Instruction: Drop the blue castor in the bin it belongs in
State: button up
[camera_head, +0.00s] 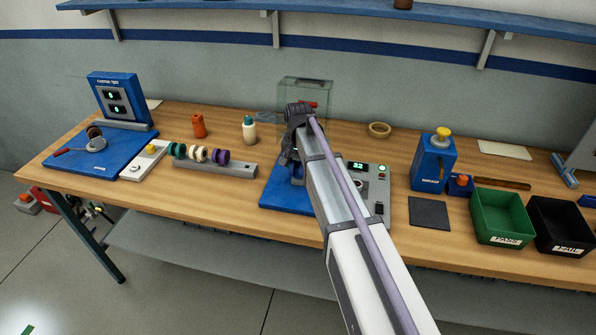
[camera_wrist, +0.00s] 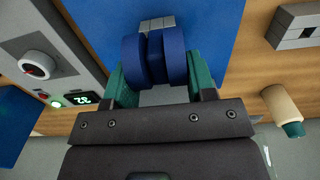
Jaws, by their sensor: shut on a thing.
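The blue castor (camera_wrist: 157,56), with two wheels side by side, is between the green-padded fingers of my gripper (camera_wrist: 159,78) in the wrist view. The fingers are shut on it from both sides. It is over the blue plate (camera_wrist: 215,25) of the test rig, with a grey block just beyond it; I cannot tell whether they touch. In the head view my arm mostly hides my gripper and the castor above the blue plate (camera_head: 281,196). A green bin (camera_head: 484,235) labelled PASS and a black bin (camera_head: 546,243) labelled FAIL stand at the right.
The rig's control box (camera_head: 371,190) shows 32 and a lit green lamp. A clear guard (camera_head: 318,95) stands behind. A rack of several coloured wheels (camera_head: 225,169) is left. A blue button unit (camera_head: 432,165) and dark pad (camera_head: 429,212) lie between rig and bins.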

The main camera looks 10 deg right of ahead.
jog(key=shift+r+p, duration=1.75)
jog(key=shift+c, duration=0.3)
notch_tip(320, 180, up, 4)
jog(key=p, duration=0.4)
jog(key=shift+r, duration=0.1)
dwell(0.5)
